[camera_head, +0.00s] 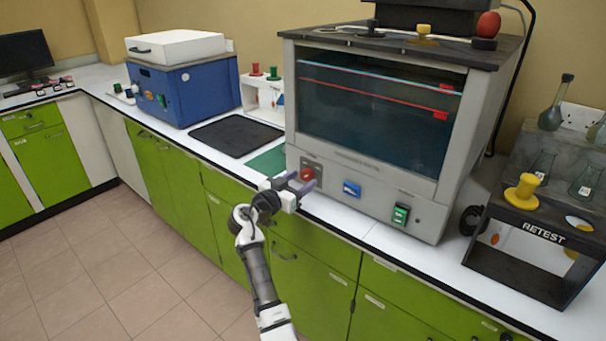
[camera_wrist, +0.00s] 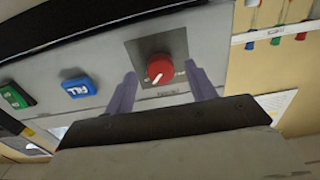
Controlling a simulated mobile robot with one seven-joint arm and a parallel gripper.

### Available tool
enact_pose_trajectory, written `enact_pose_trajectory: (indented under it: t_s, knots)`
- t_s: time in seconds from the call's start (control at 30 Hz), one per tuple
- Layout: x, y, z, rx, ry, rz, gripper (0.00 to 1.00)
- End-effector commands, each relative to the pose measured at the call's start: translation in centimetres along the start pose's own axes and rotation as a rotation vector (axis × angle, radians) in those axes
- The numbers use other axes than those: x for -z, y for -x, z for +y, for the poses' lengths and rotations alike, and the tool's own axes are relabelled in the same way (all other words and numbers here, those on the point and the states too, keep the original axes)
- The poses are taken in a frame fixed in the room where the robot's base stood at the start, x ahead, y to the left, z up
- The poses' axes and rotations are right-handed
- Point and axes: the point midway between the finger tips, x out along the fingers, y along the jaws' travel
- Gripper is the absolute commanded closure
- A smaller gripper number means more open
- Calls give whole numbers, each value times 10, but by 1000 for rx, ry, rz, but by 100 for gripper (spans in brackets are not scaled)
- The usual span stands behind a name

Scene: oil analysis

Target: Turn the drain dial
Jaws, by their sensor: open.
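The drain dial is a round red knob (camera_head: 307,174) on a grey plate at the lower left of the big grey machine's front (camera_head: 372,185). In the wrist view the red knob (camera_wrist: 159,68) carries a white pointer mark. My gripper (camera_head: 304,182) is in front of the knob with its fingers toward the panel. In the wrist view my gripper (camera_wrist: 162,85) is open, one finger on each side of the knob. No contact with the knob shows; the label below it is too blurred to read.
A blue FILL button (camera_head: 352,189) and a green switch (camera_head: 401,213) sit right of the dial. A RETEST rack (camera_head: 530,230) with flasks stands at right. A blue box machine (camera_head: 185,92), black mat (camera_head: 236,136) and green mat (camera_head: 268,161) lie left. The floor is clear.

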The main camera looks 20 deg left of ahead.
Motion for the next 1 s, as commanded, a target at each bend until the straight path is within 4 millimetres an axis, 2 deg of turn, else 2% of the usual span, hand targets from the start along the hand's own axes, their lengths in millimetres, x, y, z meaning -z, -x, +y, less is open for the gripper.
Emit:
enact_pose_trajectory:
  t_s: [0.2, 0.5, 0.83, 1.0]
  knots:
    - [1, -17, 0, 0, 0, 0, 44]
    - [0, -18, 0, 1, 0, 0, 46]
    - [0, -18, 0, 1, 0, 0, 89]
    - [0, -18, 0, 0, 8, 0, 89]
